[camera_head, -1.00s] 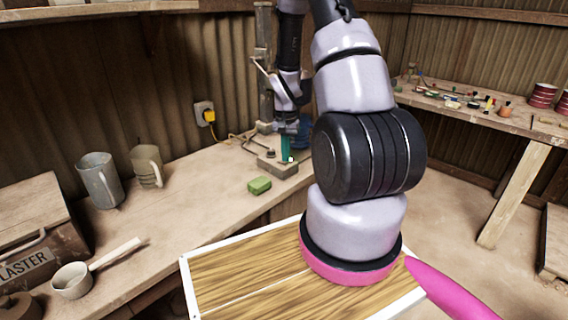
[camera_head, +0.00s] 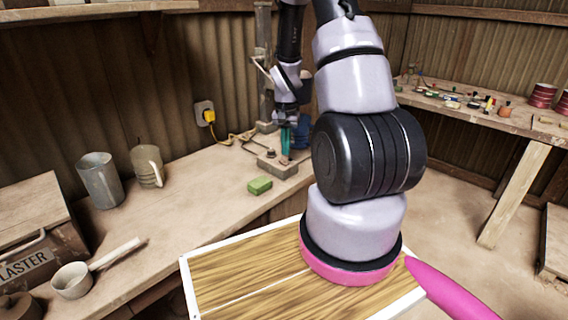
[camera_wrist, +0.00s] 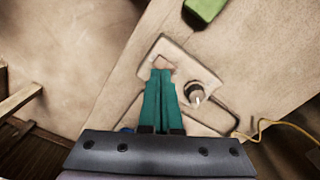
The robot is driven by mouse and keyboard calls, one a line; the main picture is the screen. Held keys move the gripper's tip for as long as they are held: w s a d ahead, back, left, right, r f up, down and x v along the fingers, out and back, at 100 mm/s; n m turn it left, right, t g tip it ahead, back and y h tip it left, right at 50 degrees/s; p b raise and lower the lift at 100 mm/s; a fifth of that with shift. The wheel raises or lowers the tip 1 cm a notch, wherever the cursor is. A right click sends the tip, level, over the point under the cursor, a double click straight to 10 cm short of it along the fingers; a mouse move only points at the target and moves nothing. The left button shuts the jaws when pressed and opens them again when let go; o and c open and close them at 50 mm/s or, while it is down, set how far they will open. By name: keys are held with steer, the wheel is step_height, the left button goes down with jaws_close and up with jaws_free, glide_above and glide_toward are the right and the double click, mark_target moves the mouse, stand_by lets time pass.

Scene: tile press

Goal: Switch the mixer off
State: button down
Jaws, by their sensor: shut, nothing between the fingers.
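The mixer's grey control box (camera_head: 281,171) sits on the workbench, below and in front of its upright stand (camera_head: 264,75). In the wrist view the box (camera_wrist: 184,50) carries a round dark knob (camera_wrist: 194,91) with a light pointer and a small reddish switch (camera_wrist: 163,62). My gripper (camera_head: 285,154) is shut and empty, with teal fingers pointing down over the box. In the wrist view my gripper's tips (camera_wrist: 161,71) are right at the reddish switch and partly hide it. I cannot tell whether they touch it. A blue part (camera_head: 302,132) shows behind the gripper.
A green block (camera_head: 260,185) lies on the bench in front of the box. A yellow plug (camera_head: 209,116) sits in the wall outlet, its cable running toward the mixer. The bench between is clear.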

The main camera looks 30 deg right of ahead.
steer(key=shift+r, duration=1.85)
step_height(320, 180, up, 11)
steer(key=t, duration=0.2)
glide_above(286, 163)
steer(key=a, duration=0.3)
steer(key=s+a+r+n+t, duration=0.2)
steer(key=s+a+r, duration=0.25)
steer(key=r, duration=0.55)
steer(key=s+a+r+n+t+y, duration=0.1)
steer(key=s+a+r, duration=0.2)
steer(key=s+r, duration=0.2)
steer(key=s+a+r+t+y, duration=0.1)
steer(key=s+a+r+t, duration=0.1)
steer(key=s+r, duration=0.4)
steer(key=s+a, duration=0.1)
steer(key=s, duration=0.3)
steer(key=shift+r+n, duration=0.2)
steer(key=shift+n, duration=0.2)
